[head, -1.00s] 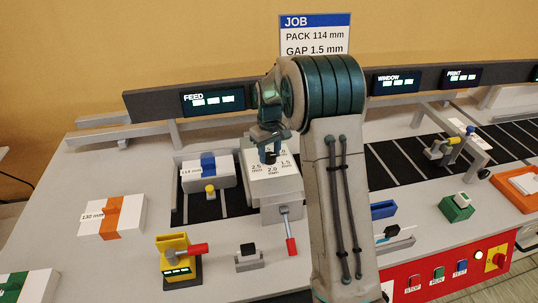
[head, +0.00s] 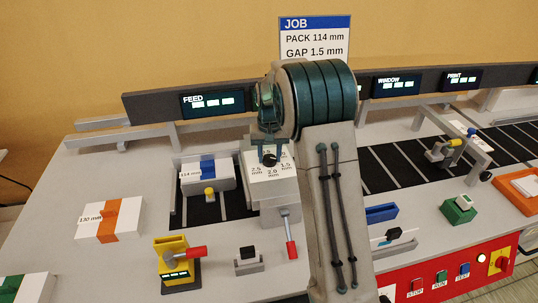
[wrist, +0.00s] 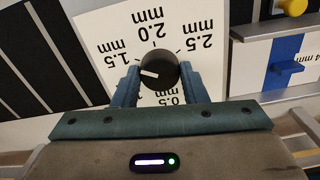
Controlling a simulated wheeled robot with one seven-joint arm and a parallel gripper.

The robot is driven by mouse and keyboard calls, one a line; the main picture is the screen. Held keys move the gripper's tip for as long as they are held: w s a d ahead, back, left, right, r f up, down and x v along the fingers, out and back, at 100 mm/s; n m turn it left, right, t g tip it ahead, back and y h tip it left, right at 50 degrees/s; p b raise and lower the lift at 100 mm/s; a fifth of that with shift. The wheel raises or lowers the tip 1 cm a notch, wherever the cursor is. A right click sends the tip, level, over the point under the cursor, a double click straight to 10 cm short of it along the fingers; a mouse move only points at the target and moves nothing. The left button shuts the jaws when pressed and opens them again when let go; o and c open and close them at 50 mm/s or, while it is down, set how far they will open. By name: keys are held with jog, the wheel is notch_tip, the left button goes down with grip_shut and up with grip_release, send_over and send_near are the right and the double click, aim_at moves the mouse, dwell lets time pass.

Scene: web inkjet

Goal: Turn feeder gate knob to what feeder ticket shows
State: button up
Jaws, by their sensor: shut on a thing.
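The feeder gate knob (wrist: 160,74) is black and round, with a white pointer mark. In the wrist view, the pointer faces left, close to the 1.5 mm label and slightly below it. My gripper (wrist: 157,78) is shut on the knob, one finger on each side. Labels 2.0, 2.5 and part of 0.5 mm also show; my gripper hides part of the dial (wrist: 110,40). In the head view, the knob (head: 270,160) sits atop the white feeder gate block (head: 272,186). The job sign (head: 314,38) reads pack 114 mm, gap 1.5 mm.
A white pack with a blue band (head: 208,172) lies left of the gate block. A red-tipped lever (head: 291,248) is on the block's front. A yellow device with a red handle (head: 172,262) stands at the front left. Bare table surrounds the orange-banded pack (head: 110,220).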

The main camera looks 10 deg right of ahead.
aim_at(270, 159)
jog(key=o, duration=1)
notch_tip(270, 159, up, 14)
jog(key=shift+f+b, duration=0.1)
jog(key=shift+b, duration=0.4)
jog(key=s+r+t, duration=0.2)
jog(key=s, duration=1.5)
jog(key=shift+n+t, duration=0.5)
jog(key=shift+n, duration=0.2)
jog(key=s+f, duration=0.2)
jog(key=s, duration=0.3)
jog(key=s+f, duration=0.2)
jog(key=s, duration=0.3)
jog(key=s+f, duration=0.2)
jog(key=s, duration=0.3)
jog(key=shift+s+a+f, duration=0.1)
jog(key=shift+s, duration=0.05)
